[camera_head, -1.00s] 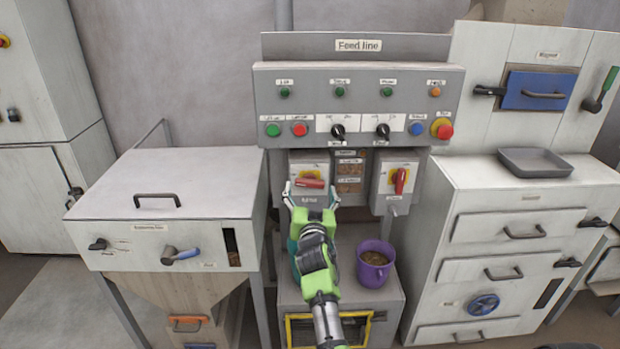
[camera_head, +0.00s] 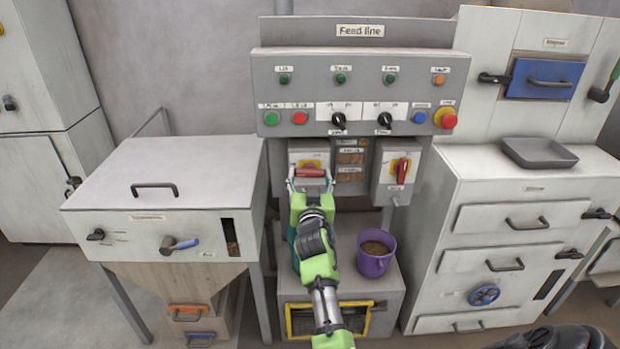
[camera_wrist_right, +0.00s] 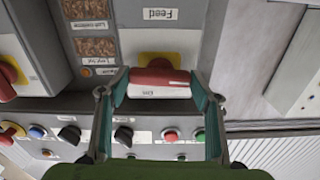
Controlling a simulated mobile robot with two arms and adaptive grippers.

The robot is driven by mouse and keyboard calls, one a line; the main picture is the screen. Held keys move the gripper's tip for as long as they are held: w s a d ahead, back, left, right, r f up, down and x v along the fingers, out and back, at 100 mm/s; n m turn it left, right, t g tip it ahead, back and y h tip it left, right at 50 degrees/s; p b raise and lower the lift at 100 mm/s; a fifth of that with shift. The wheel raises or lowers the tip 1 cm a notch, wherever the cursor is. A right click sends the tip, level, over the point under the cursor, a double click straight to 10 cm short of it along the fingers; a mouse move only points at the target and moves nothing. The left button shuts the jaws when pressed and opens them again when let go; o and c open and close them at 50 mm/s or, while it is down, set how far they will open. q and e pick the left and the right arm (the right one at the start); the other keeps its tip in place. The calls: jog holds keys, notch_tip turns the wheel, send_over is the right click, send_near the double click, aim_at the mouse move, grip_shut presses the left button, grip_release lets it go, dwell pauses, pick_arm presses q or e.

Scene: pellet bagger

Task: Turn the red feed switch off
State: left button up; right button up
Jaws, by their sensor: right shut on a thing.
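The red feed switch (camera_head: 311,173) is a red rotary handle on a yellow plate, on the left grey box under the control panel. In the right wrist view its handle (camera_wrist_right: 160,78) lies level across the picture, below a "Feed" label (camera_wrist_right: 160,14) that appears upside down. My right gripper (camera_head: 310,182) is at the switch from the front, with its fingers on both ends of the handle. It is shut on the handle, and the fingers partly hide the switch in the head view. My left gripper is in neither view.
A second red switch (camera_head: 401,169) on a yellow plate, handle upright, is on the box to the right. The feed line panel (camera_head: 353,92) with buttons and knobs overhangs both. A purple bucket (camera_head: 374,262) of pellets stands on the ledge right of my arm.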

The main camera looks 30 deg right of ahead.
jog(key=shift+n, duration=0.4)
jog(key=o, duration=1.1)
jog(key=shift+f, duration=0.1)
notch_tip(320, 180, up, 10)
jog(key=shift+w+r, duration=0.1)
